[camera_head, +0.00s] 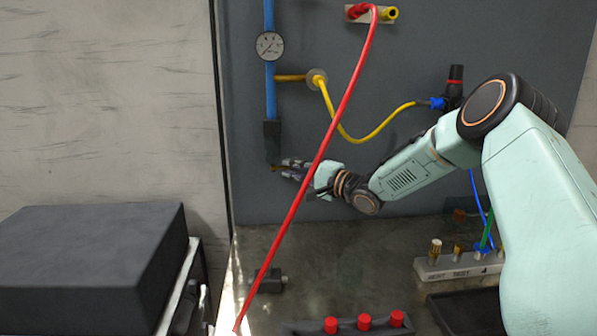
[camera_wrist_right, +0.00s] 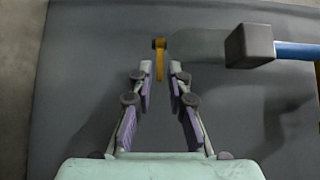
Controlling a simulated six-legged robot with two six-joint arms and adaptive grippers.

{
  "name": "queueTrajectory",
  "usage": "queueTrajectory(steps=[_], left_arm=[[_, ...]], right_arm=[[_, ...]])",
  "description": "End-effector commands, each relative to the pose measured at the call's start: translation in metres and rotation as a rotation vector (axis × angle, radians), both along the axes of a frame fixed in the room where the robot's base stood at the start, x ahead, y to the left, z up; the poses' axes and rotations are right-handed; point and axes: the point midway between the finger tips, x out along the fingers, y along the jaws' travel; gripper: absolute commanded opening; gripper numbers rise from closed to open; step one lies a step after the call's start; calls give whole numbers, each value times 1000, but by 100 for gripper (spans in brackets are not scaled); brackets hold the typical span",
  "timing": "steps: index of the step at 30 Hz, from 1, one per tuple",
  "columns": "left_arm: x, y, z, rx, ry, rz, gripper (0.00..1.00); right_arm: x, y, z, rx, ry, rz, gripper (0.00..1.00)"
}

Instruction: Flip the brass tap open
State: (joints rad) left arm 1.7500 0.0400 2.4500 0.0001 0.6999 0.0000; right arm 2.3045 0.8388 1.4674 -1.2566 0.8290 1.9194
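The brass tap's lever (camera_wrist_right: 159,62) shows in the right wrist view as a short brass bar in line with the gap between my right fingertips. In the head view the dark block (camera_head: 272,141) hangs at the lower end of the blue pipe, and a bit of brass (camera_head: 278,168) shows beside my fingertips. My right gripper (camera_wrist_right: 161,74) is open, with a gap visible on both sides of the lever. My left gripper is not in view.
A red hose (camera_head: 318,150) crosses in front of my right gripper. A gauge (camera_head: 269,46) and a yellow hose (camera_head: 352,130) are on the grey panel. A labelled rack (camera_head: 455,268) and red-capped pieces (camera_head: 364,322) stand on the bench. A black box (camera_head: 90,265) is at left.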

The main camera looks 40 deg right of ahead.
Motion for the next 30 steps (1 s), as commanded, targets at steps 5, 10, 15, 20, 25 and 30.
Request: queueTrajectory(steps=[5, 10, 15, 20, 25, 30], left_arm=[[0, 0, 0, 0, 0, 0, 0], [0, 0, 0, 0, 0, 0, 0], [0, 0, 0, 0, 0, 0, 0], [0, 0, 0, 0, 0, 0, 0], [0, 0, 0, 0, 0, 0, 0], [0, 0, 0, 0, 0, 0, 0]], right_arm=[[-16, -6, 1, 7, -2, -4, 17], [-35, -11, 2, 6, -4, -5, 17], [-51, -14, 2, 6, -5, -3, 17], [-62, -17, 2, 5, -3, -3, 17], [-68, -18, 1, 3, -2, -2, 17], [-70, -17, 1, 0, -2, 0, 17]])
